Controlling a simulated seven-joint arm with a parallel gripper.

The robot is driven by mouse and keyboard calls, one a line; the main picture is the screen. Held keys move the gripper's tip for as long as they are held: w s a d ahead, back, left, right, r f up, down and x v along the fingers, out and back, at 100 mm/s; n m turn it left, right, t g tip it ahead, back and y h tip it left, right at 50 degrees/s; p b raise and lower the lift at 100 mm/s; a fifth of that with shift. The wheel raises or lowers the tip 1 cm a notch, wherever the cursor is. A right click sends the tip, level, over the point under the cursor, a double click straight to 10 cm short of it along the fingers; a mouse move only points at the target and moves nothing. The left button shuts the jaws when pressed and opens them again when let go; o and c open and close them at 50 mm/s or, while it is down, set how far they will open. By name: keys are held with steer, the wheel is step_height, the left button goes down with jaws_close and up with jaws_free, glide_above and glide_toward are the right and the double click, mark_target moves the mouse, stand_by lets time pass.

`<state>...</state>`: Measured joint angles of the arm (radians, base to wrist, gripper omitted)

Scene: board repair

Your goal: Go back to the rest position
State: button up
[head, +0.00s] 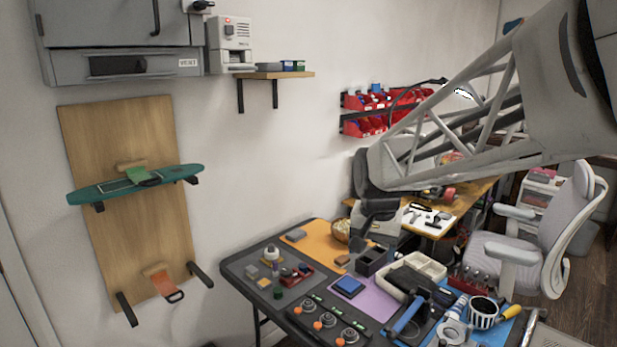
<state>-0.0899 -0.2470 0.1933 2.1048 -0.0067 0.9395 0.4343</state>
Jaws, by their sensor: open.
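My arm reaches in from the upper right, and my gripper (368,228) hangs at its end, pointing down above the back part of the workbench (238,278). My arm hides part of the wall and the desk behind.
The bench holds a blue block on a purple mat (376,302), a cream tray (428,266), a blue-handled hammer (408,315), a striped cup (483,312) and several knobs. Red bins (362,124) hang behind. A grey chair (540,235) stands right. A teal skateboard deck (110,190) hangs left.

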steer(key=s+d+f+n, duration=0.1)
steer(key=s+d+n, duration=0.1)
steer(key=s, duration=1)
steer(key=s+d+f+n, duration=0.1)
steer(key=s+d+f, duration=0.1)
steer(key=s, duration=1.1)
steer(key=shift+s+d+f+n+t, duration=0.2)
steer(key=shift+d+n+t, duration=0.2)
steer(key=shift+d, duration=0.2)
